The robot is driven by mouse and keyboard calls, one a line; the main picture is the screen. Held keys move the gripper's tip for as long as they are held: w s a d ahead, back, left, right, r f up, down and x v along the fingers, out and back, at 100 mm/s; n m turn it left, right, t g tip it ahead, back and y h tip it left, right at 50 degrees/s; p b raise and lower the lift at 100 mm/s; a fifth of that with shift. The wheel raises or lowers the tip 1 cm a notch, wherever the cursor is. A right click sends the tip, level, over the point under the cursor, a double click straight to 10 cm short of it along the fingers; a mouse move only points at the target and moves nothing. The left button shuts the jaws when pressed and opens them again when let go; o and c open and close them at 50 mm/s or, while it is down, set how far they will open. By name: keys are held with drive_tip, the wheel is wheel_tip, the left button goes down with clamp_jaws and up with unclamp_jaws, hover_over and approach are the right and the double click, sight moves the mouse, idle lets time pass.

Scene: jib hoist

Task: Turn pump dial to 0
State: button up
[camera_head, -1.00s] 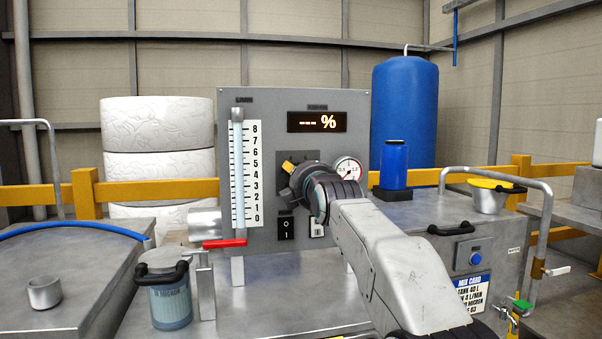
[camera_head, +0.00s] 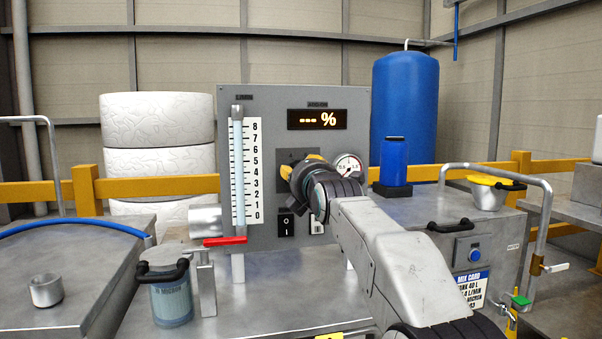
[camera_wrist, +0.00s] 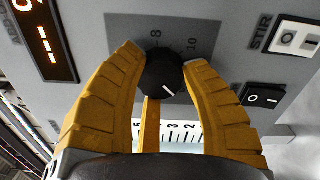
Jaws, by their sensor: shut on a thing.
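In the head view my gripper (camera_head: 305,168) is at the dial plate (camera_head: 284,160) on the grey panel, and my wrist hides the knob. In the wrist view the white pointer line slants toward the lower right.
Left of the dial is a flow tube (camera_head: 238,175) with a scale from 0 to 8. A red-handled valve (camera_head: 226,241) is below it. Below the dial is a black rocker switch (camera_head: 286,224). A round gauge (camera_head: 348,168) is just to the right.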

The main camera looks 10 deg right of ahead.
drive_tip(key=shift+r, duration=0.15)
drive_tip(key=o, duration=1.2)
drive_tip(key=shift+s, duration=0.1)
drive_tip(key=shift+s, duration=5.9)
